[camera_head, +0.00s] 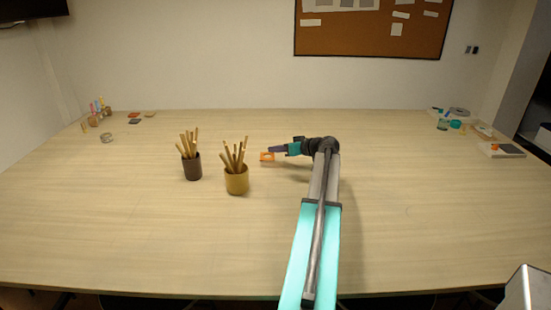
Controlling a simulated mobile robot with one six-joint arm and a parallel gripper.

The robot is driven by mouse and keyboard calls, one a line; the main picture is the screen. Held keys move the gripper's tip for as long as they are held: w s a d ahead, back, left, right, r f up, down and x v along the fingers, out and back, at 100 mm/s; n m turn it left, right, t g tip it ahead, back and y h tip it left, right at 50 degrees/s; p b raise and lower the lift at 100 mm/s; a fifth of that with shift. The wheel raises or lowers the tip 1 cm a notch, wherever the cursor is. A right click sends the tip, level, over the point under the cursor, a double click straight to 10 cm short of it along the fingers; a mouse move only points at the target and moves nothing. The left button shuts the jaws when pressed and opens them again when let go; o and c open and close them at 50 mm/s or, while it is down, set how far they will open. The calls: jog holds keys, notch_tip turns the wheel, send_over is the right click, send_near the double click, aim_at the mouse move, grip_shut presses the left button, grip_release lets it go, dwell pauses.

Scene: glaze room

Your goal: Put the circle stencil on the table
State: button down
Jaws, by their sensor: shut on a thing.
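The circle stencil (267,160) is a small orange piece with a round hole showing pale wood through it. It is at the middle of the table (400,210), to the right of and behind the yellow cup. My gripper (272,150) points left and is shut on the stencil at its tips. The stencil is at or just above the table top; I cannot tell whether it touches. My arm reaches in from the front, right of centre.
A dark cup (192,168) and a yellow cup (237,182), both with several wooden sticks, stand left of my gripper. Small items lie at the back left. Jars and a pale board (490,151) are at the right edge. The front left of the table is clear.

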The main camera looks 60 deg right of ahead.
aim_at(278, 164)
jog(key=shift+f, duration=0.1)
jog(key=shift+f+p, duration=0.7)
jog(key=shift+f, duration=0.95)
jog(key=shift+f, duration=0.15)
jog(key=c, duration=1.8)
grip_release()
jog(key=shift+o, duration=0.2)
jog(key=shift+s+r, duration=0.15)
jog(key=shift+r, duration=0.05)
jog(key=b+v, duration=0.2)
jog(key=v, duration=0.9)
jog(key=shift+s+r+b, duration=0.1)
jog(key=shift+s+b, duration=0.25)
jog(key=shift+b, duration=0.05)
jog(key=shift+o, duration=0.4)
